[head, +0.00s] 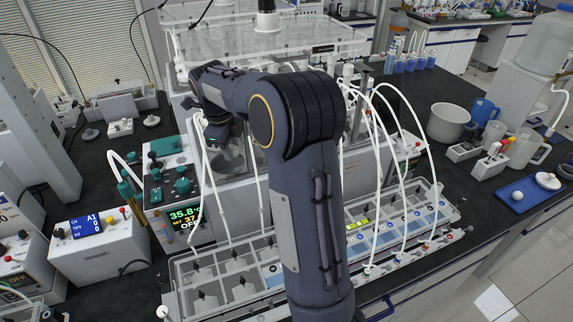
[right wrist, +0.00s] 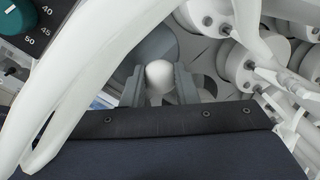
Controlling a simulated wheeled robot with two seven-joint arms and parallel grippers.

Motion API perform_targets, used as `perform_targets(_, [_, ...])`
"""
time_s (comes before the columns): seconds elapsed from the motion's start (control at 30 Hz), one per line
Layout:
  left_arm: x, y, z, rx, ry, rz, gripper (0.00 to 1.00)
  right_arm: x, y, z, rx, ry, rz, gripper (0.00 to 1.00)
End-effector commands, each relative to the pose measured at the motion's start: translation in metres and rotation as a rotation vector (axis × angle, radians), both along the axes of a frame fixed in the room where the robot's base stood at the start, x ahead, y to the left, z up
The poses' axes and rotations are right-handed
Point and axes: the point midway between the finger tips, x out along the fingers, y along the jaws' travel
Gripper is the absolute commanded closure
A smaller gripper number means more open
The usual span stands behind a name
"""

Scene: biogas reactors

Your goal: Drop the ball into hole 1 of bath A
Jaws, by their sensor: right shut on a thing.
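My right gripper (head: 222,143) hangs from my bent right arm, above the water bath (head: 180,212) with the green knobs and digital display. In the right wrist view its two grey fingers (right wrist: 159,84) are shut on a white ball (right wrist: 160,74). In the head view the ball cannot be made out in the gripper. A grey rounded surface and white bottle-like parts (right wrist: 208,20) lie beyond the fingers. I cannot tell which opening is hole 1; my arm and the white tubes hide much of the bath top. My left gripper is not in view.
White tubes (head: 402,170) arch around my right arm and cross close to the wrist camera. A long clear rack with compartments (head: 215,278) lies in front. At right stand a white pot (head: 448,122), beakers and a blue tray (head: 530,190) with another white ball (head: 517,196).

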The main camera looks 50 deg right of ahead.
Motion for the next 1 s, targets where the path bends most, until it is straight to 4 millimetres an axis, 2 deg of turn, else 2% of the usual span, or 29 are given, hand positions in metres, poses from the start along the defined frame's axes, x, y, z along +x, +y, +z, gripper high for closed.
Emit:
perform_targets(0.2, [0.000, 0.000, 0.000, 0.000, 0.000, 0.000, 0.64, 0.000, 0.000, -0.017, 0.001, 0.000, -0.001, 0.94])
perform_targets(0.53, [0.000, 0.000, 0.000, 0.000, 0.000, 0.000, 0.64, 0.000, 0.000, -0.020, 0.000, -0.001, -0.001, 0.94])
perform_targets(0.57, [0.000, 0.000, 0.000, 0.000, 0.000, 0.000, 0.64, 0.000, 0.000, -0.020, 0.000, -0.001, -0.001, 0.71])
perform_targets(0.73, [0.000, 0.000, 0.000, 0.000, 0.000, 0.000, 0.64, 0.000, 0.000, -0.020, 0.000, -0.001, -0.001, 0.49])
perform_targets(1.0, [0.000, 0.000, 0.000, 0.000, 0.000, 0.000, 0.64, 0.000, 0.000, -0.019, 0.000, -0.001, -0.001, 0.48])
